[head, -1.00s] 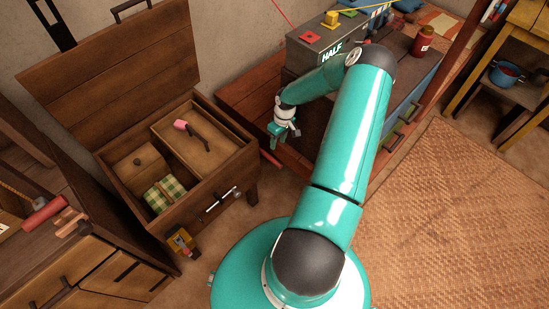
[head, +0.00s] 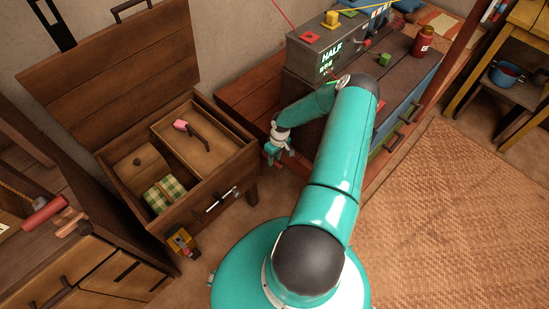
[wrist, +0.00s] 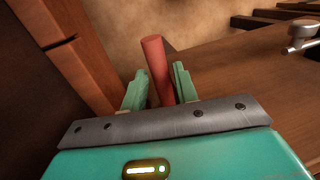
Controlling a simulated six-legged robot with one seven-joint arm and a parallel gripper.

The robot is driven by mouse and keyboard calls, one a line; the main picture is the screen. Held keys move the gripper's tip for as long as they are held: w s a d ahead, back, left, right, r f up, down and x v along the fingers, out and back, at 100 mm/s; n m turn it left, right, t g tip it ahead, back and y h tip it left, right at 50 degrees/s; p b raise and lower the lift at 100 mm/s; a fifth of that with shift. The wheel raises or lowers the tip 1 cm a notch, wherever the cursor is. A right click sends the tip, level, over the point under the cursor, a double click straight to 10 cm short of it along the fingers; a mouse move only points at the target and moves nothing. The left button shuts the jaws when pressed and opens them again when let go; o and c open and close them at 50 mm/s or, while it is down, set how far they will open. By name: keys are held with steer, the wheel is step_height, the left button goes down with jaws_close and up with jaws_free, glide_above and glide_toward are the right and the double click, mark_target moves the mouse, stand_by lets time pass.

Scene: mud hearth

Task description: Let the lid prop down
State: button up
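The wooden chest (head: 190,215) stands with its lid (head: 110,75) raised and leaning back toward the wall. A red rod (wrist: 157,65) shows in the wrist view beside the chest's wood; it may be the handle of the lid prop, but I cannot tell how it joins the chest. My gripper (head: 270,160) is low at the chest's right side. In the wrist view my gripper (wrist: 160,90) is open, with one finger on each side of the rod and small gaps showing. In the head view my gripper mostly hides the rod.
The chest holds a green checked cloth (head: 165,194) and a pink-tipped dark tool (head: 190,130). A metal latch bar (head: 222,200) sticks out at its front. A grey box (head: 325,50) reading HALF stands on the cabinet behind. A wooden drawer unit (head: 85,270) is at left. The woven mat (head: 450,210) is clear.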

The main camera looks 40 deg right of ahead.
jaws_close()
steer(key=shift+w+r+g, duration=0.2)
steer(key=shift+r+g, duration=0.6)
steer(key=shift+r, duration=0.15)
steer(key=shift+o, duration=1.7)
jaws_free()
steer(key=shift+r, duration=0.1)
steer(key=v, duration=1.3)
steer(key=shift+r, duration=0.35)
